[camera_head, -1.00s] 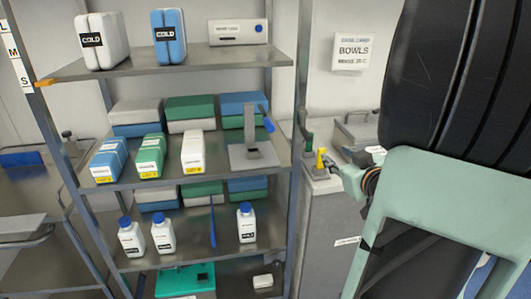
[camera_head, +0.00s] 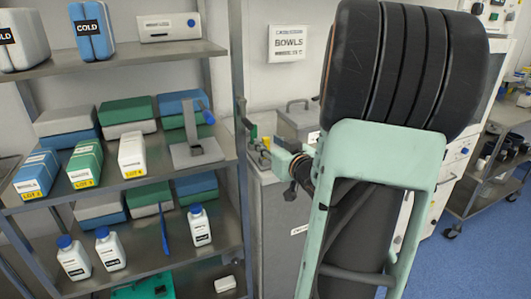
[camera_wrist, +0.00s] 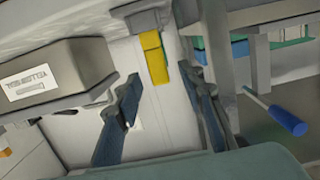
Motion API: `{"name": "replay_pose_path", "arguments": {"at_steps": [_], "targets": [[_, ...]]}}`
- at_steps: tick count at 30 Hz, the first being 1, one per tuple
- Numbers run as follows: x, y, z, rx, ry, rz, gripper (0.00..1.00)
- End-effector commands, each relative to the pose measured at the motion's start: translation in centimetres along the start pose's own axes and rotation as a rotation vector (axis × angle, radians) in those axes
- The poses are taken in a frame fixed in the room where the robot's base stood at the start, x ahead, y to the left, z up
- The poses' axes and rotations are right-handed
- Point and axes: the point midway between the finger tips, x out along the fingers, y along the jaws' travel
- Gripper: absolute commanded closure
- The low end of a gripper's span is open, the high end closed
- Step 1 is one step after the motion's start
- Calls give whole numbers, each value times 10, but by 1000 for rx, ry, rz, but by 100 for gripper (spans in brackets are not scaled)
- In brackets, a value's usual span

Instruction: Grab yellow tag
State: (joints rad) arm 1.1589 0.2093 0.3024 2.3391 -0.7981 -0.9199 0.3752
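The yellow tag (camera_wrist: 153,57) hangs from a grey holder (camera_wrist: 143,20) in the wrist view. In the head view only a small yellow patch of it (camera_head: 266,143) shows, beside the end of my arm. My gripper (camera_wrist: 160,78) is open, with one dark blue finger on each side of the picture's middle. The tag appears between and just beyond the fingertips, nearer the right one. Nothing is between the fingers. I cannot tell the exact depth gap to the tag.
A grey block with a label that seems to read "YELLOW" (camera_wrist: 62,78) is left of the fingers. A blue-ended handle (camera_wrist: 287,120) is at right. A metal shelf (camera_head: 130,189) with boxes and bottles stands left of my arm. A BOWLS sign (camera_head: 287,43) is on the wall.

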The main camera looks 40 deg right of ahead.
Motion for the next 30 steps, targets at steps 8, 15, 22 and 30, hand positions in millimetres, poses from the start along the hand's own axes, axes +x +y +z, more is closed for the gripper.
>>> {"name": "replay_pose_path", "arguments": {"at_steps": [8,15,22,30], "targets": [[27,0,0,0,-1,-1,64],[26,0,0,-1,-1,0,70],[26,0,0,-1,-1,0,96],[26,0,0,-1,0,0,100]]}}
